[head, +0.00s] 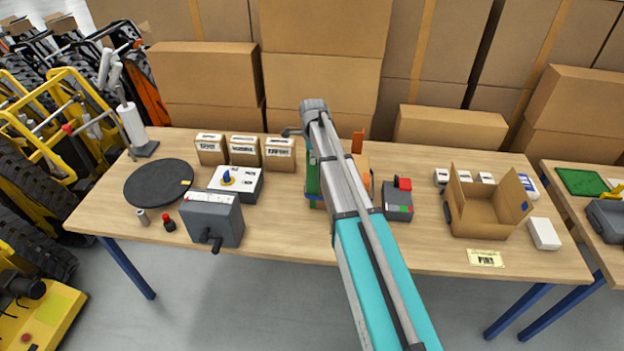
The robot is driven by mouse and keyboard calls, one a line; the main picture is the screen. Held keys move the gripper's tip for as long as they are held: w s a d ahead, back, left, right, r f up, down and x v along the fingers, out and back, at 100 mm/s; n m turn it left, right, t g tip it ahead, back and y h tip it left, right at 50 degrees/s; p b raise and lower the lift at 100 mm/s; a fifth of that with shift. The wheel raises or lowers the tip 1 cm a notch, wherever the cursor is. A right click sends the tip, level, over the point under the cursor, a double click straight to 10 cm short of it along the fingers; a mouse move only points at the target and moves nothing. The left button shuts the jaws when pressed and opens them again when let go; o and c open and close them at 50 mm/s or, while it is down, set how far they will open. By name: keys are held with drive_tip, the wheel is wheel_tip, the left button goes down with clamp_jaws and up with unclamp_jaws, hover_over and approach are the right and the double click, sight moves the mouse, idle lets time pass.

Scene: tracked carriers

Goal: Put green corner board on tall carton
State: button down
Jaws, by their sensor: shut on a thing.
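A narrow green piece (312,178), which may be the green corner board, shows upright just left of my arm near the table's middle. Its right side is hidden by the arm. My arm reaches from the lower right over the table, and its grey far end is above the table's back part. My gripper's fingers are hidden behind the arm, so I cannot see what they touch. Three small brown labelled cartons, left (210,149), middle (244,150) and right (279,154), stand in a row left of the green piece. I cannot tell which carton is the tall one.
A black round turntable (158,183), a white-topped box (236,181) and a grey cranked box (212,220) stand on the left. An orange item (363,165) shows behind my arm. A grey-red device (397,200) and an open carton (482,215) stand right. The front middle is clear.

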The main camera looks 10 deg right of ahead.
drive_tip(key=shift+f+b, duration=0.85)
drive_tip(key=shift+f, duration=0.45)
drive_tip(key=shift+f+b, duration=2.1)
drive_tip(key=shift+b, duration=0.05)
drive_tip(key=shift+f, duration=0.15)
drive_tip(key=c, duration=0.8)
unclamp_jaws()
drive_tip(key=shift+r, duration=0.3)
wheel_tip(320, 180, up, 12)
drive_tip(key=p, duration=1.2)
drive_tip(key=shift+f, duration=0.1)
drive_tip(key=shift+s, duration=0.1)
